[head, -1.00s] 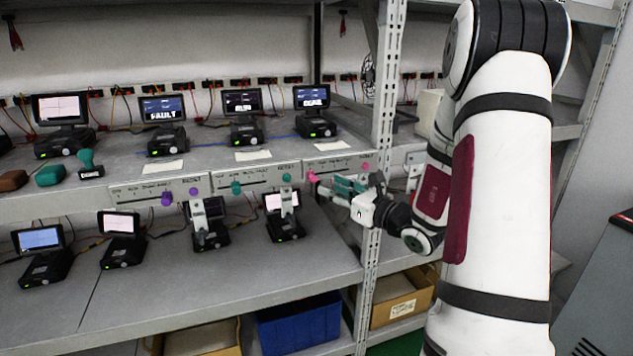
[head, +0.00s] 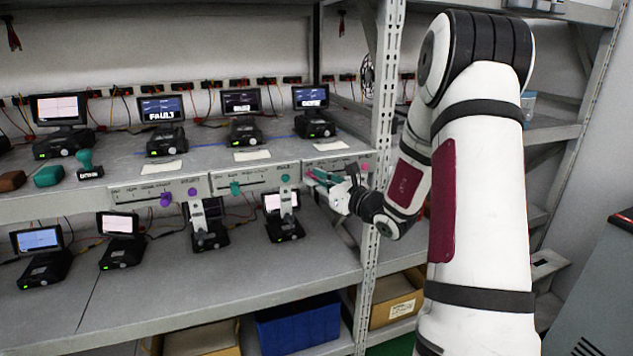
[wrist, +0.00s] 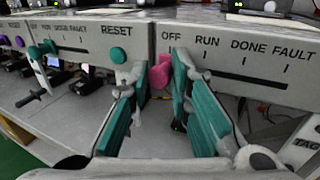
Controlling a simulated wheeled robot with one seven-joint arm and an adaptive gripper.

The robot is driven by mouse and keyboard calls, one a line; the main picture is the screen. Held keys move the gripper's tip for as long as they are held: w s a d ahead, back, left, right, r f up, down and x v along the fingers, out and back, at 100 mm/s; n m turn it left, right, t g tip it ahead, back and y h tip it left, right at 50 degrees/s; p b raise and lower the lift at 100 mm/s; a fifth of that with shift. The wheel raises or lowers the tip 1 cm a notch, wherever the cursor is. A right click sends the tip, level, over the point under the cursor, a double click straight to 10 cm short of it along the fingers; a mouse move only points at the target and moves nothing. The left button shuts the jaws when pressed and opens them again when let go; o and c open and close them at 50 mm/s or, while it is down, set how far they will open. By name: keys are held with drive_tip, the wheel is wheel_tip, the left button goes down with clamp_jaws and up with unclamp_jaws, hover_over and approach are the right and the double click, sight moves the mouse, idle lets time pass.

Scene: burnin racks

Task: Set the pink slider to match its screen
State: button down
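The pink slider (wrist: 160,74) is at the left end of its slot, by OFF, on a panel (wrist: 247,88) labelled OFF, RUN, DONE, FAULT. My gripper (wrist: 161,72) is open, with a teal-padded finger on each side of the pink knob. I cannot tell whether either finger touches it. In the head view my gripper (head: 318,178) is in front of this panel (head: 340,163) and hides most of the knob. The screen (head: 311,97) above the panel shows a short white word on dark that looks like DONE, but it is blurred.
A teal slider (head: 235,188) and a purple slider (head: 166,199) sit on panels to the left. A teal RESET button (wrist: 118,55) is close to my left finger. A pink button (head: 364,167) and the rack post (head: 383,110) are just right of my gripper.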

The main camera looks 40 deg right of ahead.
sight(330, 171)
drive_tip(key=s+d, duration=0.2)
drive_tip(key=d, duration=0.4)
drive_tip(key=shift+d, duration=0.3)
drive_tip(key=c, duration=1.5)
unclamp_jaws()
drive_tip(key=s, duration=0.4)
drive_tip(key=s+d, duration=0.1)
drive_tip(key=s, duration=0.7)
drive_tip(key=shift+d, duration=0.2)
drive_tip(key=shift+w, duration=0.1)
